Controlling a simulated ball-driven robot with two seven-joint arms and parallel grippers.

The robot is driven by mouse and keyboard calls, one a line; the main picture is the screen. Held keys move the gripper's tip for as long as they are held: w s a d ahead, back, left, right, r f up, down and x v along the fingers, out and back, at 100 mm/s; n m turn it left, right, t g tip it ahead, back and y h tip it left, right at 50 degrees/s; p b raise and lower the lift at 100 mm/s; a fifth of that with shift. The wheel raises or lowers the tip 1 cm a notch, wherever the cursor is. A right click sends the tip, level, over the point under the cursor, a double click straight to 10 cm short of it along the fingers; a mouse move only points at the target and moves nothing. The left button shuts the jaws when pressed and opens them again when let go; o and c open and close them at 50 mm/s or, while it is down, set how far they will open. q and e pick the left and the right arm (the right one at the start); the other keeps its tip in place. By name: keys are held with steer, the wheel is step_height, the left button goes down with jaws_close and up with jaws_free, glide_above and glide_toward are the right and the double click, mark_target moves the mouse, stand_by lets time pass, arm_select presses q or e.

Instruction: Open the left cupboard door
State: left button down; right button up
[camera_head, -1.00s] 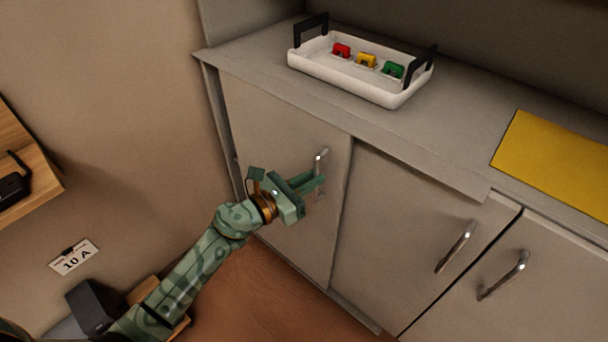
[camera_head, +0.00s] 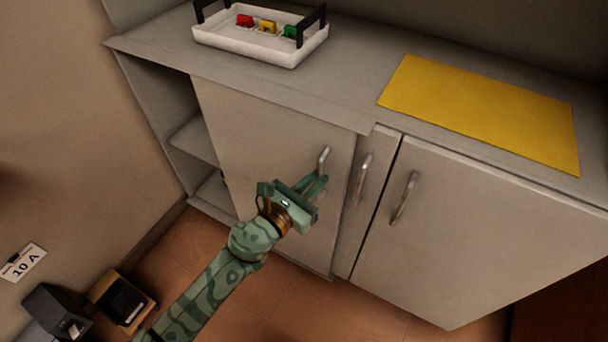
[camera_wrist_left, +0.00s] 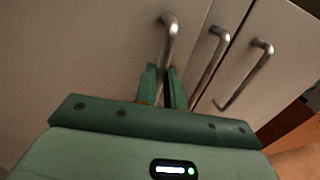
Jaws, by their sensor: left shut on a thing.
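The left cupboard door (camera_head: 265,135) is a flat grey sliding panel. It stands slid to the right, partly in front of the neighbouring door (camera_head: 375,150), so a shelved compartment (camera_head: 168,105) shows open at the left end. My left gripper (camera_head: 318,185) is shut on the door's metal bar handle (camera_head: 324,158). In the left wrist view the green fingers (camera_wrist_left: 163,88) sit on either side of the handle (camera_wrist_left: 169,38), and its upper end stands clear above them. My right gripper is not in view.
A white tray (camera_head: 240,43) with red, yellow and green pieces stands on the counter, left of a yellow mat (camera_head: 480,110). Another door handle (camera_head: 405,198) sticks out to the right. Dark boxes (camera_head: 55,310) stand at the lower left. The wooden floor in front is clear.

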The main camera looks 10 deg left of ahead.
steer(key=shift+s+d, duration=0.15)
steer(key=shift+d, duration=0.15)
arm_select(q)
steer(key=c, duration=1.5)
jaws_free()
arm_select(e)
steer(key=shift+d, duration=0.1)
